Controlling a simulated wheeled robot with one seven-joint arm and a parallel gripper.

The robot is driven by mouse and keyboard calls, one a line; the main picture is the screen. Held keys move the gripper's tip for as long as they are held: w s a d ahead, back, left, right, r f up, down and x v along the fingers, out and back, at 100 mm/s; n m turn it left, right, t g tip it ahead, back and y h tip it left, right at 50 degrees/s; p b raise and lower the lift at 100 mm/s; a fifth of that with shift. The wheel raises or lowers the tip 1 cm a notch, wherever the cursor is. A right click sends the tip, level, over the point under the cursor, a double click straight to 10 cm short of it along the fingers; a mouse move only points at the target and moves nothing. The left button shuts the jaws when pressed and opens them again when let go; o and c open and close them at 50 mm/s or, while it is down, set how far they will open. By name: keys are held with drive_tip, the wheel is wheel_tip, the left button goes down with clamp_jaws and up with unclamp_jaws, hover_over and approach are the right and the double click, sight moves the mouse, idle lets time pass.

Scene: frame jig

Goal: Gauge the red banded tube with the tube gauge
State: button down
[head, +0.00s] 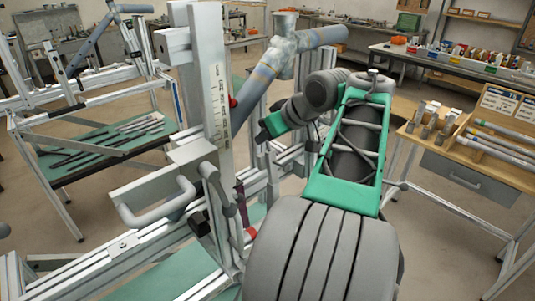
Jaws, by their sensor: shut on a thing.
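My gripper (268,130) is at the end of my grey and green arm, in the middle of the head view, beside the upright post of the jig. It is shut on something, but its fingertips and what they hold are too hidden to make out. A blue-grey tube (262,82) with rusty patches slants up behind the post to a thicker joint. Several pale tubes (500,153) lie in a wooden rack at the right; I cannot make out a red band on any. I cannot single out the tube gauge for certain.
The jig's upright post (207,75) with a measuring scale (219,105) stands close on the left of my gripper. A grey looped handle (155,212) sticks out below. A side bench (455,165) bears several grey tools (430,120). Floor shows between the jig and bench.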

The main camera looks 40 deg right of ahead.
sight(272, 154)
drive_tip(key=shift+s+r, duration=0.15)
drive_tip(key=shift+s, duration=0.95)
drive_tip(key=shift+s+p, duration=0.1)
drive_tip(key=shift+p, duration=0.2)
drive_tip(key=shift+s, duration=1.05)
drive_tip(key=shift+s+d+f, duration=0.1)
drive_tip(key=shift+s+f, duration=0.1)
drive_tip(key=shift+s, duration=0.75)
